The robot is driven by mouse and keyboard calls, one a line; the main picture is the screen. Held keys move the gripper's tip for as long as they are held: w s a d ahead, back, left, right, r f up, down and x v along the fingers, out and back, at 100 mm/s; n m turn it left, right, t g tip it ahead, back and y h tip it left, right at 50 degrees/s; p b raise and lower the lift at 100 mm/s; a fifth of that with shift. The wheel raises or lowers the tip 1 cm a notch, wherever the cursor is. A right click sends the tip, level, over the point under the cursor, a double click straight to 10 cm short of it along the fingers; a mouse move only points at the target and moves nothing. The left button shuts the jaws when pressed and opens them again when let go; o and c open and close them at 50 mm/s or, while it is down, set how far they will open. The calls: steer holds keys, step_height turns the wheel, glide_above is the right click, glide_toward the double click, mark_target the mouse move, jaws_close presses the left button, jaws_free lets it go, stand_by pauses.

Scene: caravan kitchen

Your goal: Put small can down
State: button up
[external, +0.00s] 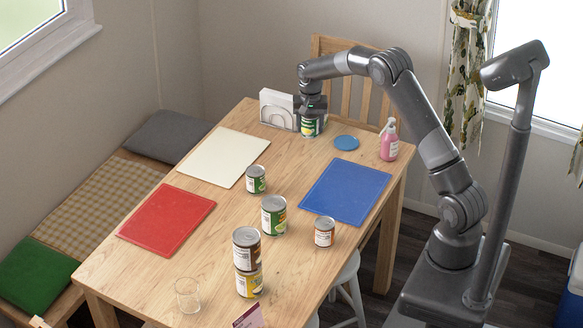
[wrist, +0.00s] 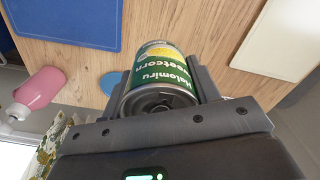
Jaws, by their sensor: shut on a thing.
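My gripper (external: 312,106) is shut on a small can with a green and yellow sweetcorn label (external: 312,127). In the external view the can is upright at the far end of the wooden table (external: 213,259), between the napkin holder and the blue disc. In the wrist view the can (wrist: 160,80) lies between the two fingers (wrist: 163,88), its label lettering readable. I cannot tell whether its base touches the table.
A napkin holder (external: 278,109) stands just left of the can. A blue disc (external: 346,143) and a pink bottle (external: 389,141) are to the right. White (external: 229,157), red (external: 166,219) and blue (external: 346,191) boards lie on the table. Several other cans (external: 273,216) and a glass (external: 188,295) stand nearer.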

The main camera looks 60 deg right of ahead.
glide_above(277, 166)
step_height(277, 166, down, 7)
steer(key=shift+w+d+r, duration=0.1)
steer(key=shift+f, duration=2.05)
steer(key=shift+f, duration=0.15)
steer(key=o, duration=1.1)
